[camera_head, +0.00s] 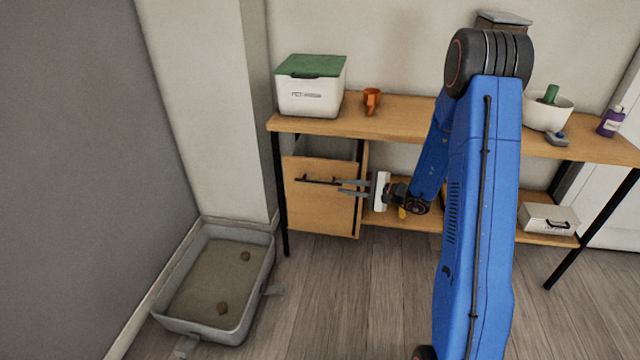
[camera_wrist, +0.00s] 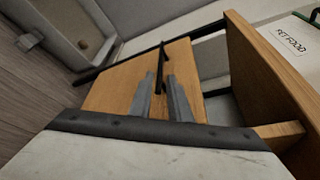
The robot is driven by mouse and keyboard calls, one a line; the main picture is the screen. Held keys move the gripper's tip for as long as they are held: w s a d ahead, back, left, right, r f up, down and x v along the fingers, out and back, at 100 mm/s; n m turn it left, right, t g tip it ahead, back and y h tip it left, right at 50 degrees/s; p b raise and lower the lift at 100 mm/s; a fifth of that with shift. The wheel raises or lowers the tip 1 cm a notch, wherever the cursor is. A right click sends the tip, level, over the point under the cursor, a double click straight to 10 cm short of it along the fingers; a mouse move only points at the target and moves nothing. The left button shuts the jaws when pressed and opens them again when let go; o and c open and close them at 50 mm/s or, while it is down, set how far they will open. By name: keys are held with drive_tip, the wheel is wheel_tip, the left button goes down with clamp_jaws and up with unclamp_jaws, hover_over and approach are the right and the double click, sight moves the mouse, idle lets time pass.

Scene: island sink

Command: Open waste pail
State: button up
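The waste pail looks to be the wooden front (camera_head: 318,212) with a black bar handle (camera_head: 318,180), under the left end of the table. A gap with a grey inside shows above this front, and it looks tilted out a little at the top. In the wrist view, the front (camera_wrist: 112,92) lies ahead of my fingers. My gripper (camera_head: 342,187) is at the right end of the handle, its fingers apart. In the wrist view, the lower end of the handle (camera_wrist: 164,58) lies between my two fingers (camera_wrist: 161,82). I cannot tell whether they touch it.
A grey litter tray (camera_head: 265,268) with two brown lumps stands on the floor at left. On the table are a green-lidded white box (camera_head: 310,97), an orange cup (camera_head: 371,101) and a white bowl (camera_head: 545,114).

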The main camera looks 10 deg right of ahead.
sight(324, 183)
drive_tip(key=x, duration=1.1)
drive_tip(key=shift+a, duration=0.1)
clamp_jaws()
